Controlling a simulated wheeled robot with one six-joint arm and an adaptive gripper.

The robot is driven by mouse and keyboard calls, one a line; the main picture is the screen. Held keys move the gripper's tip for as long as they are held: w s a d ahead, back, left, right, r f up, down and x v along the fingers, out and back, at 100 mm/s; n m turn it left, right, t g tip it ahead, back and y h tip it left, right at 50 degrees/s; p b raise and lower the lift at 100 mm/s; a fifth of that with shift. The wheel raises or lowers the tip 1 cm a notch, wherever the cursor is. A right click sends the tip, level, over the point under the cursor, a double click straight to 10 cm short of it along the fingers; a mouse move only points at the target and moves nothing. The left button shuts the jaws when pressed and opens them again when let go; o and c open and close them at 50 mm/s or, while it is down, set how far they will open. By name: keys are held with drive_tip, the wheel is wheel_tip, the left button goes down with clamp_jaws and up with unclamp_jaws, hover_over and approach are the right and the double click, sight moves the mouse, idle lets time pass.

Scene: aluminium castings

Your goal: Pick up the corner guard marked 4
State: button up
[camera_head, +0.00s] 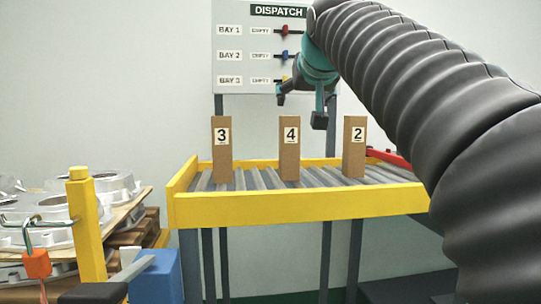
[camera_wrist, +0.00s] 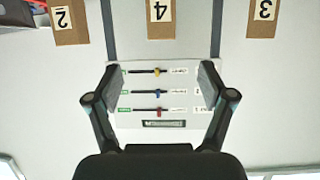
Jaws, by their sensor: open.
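The corner guard marked 4 (camera_head: 289,160) is a brown cardboard post with a white label. It stands upright on a yellow-framed roller table (camera_head: 300,207), between the guard marked 3 (camera_head: 222,155) on the left and the guard marked 2 (camera_head: 354,150) on the right. My gripper (camera_head: 301,106) is open and empty, above the guard marked 4 and apart from it in the head view. In the wrist view, which is upside down, the guard marked 4 (camera_wrist: 161,22) shows at the top edge, partly cut off, beyond the open fingers (camera_wrist: 158,90).
A dispatch board (camera_head: 245,50) with bays 1 to 3 and coloured sliders is behind the table. Aluminium castings (camera_head: 60,205) lie on stacked pallets at left, by a yellow post (camera_head: 86,225). A red object (camera_head: 388,157) lies right of the guard marked 2.

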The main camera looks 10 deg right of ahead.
sight(291, 120)
drive_tip(key=x, duration=1.3)
drive_tip(key=shift+w+a+b, duration=0.2)
drive_tip(key=shift+w+b, duration=0.2)
drive_tip(key=shift+c, duration=0.2)
drive_tip(key=c, duration=1.3)
drive_tip(key=shift+r, duration=0.1)
